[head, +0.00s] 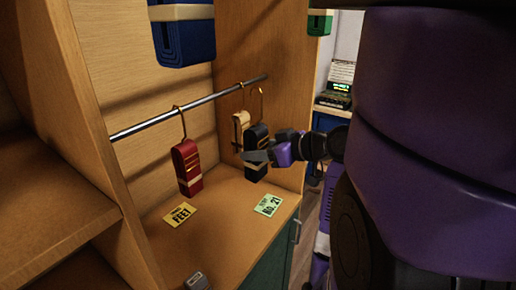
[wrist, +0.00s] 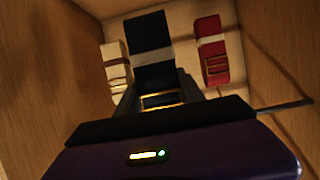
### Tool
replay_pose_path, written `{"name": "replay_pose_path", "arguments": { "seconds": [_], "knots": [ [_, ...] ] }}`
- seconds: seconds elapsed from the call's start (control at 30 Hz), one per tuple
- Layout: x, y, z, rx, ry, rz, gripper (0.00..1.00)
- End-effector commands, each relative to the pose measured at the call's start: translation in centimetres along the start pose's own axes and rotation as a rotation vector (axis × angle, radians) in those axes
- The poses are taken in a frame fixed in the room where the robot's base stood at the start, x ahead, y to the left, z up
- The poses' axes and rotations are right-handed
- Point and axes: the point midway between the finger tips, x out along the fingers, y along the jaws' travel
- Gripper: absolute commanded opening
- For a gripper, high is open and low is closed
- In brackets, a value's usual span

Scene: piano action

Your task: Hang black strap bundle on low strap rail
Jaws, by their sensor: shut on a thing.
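The black strap bundle (head: 256,139) is upright at the far right end of the low strap rail (head: 150,123). Its gold hook (head: 261,98) reaches up to the rail; I cannot tell whether the rail bears it. My gripper (head: 258,156) is shut on the bundle from the right. In the wrist view the black bundle (wrist: 150,40), with a pale band and gold buckle, stands between the fingers of my gripper (wrist: 157,92). Part of the rail (wrist: 284,107) shows at the right there; the hook is out of that view.
A cream bundle (head: 240,122) hangs close beside the black one, and a red bundle (head: 187,165) hangs farther left. A blue bundle (head: 185,42) is above. Yellow (head: 180,215) and green (head: 269,205) cards lie on the shelf. The cabinet's side panel (head: 285,110) is close behind.

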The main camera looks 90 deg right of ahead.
Motion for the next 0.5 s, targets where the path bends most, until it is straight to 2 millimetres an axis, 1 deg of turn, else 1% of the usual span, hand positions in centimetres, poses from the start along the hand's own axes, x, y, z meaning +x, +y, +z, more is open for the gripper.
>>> {"name": "replay_pose_path", "arguments": {
  "seconds": [0.17,0.5],
  "knots": [
    [0.5,-0.3,-0.1,-0.007,0.001,-0.017,0.00],
    [2.7,-0.3,-1.0,-0.007,0.000,-0.017,0.00]
  ]
}}
